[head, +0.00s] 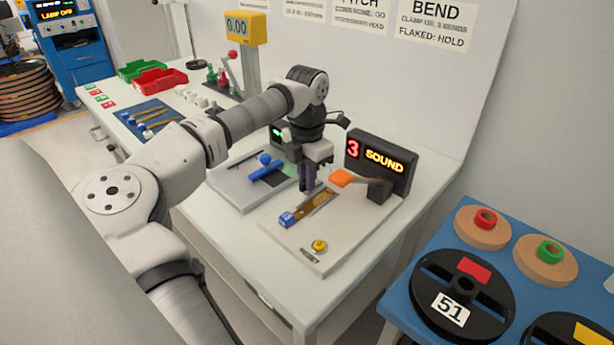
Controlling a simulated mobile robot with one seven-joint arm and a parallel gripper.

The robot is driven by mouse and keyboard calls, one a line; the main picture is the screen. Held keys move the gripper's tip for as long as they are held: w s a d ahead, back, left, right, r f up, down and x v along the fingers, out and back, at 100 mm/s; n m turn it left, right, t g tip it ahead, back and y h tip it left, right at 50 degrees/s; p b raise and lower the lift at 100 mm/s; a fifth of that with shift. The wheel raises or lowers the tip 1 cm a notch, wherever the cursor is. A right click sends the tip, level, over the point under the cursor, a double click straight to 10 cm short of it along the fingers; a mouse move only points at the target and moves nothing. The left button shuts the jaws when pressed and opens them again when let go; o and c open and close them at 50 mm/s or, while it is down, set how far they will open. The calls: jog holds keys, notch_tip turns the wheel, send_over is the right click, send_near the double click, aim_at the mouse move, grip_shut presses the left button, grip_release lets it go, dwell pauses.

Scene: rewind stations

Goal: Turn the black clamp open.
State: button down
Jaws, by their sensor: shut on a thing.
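My gripper (309,184) points down over the pale board (293,238) of the station with the lit sign. Its dark fingers are shut at the far end of a brown-gold strip (316,203). The black clamp cannot be made out apart from the dark fingers; what they hold is largely hidden between them. A blue block (287,219) sits at the strip's near end. The sign (381,162) reads "3 SOUND".
An orange paddle (341,178) stands close to the right of my gripper, in front of the sign. A yellow knob (319,246) is on the board's near part. A second board with a blue piece (266,170) lies to the left.

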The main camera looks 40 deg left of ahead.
jog(key=c, duration=1.4)
grip_release()
jog(key=shift+c, duration=0.2)
notch_tip(320, 180, up, 14)
jog(key=p, duration=0.9)
jog(key=shift+p, duration=0.4)
jog(key=shift+f, duration=0.1)
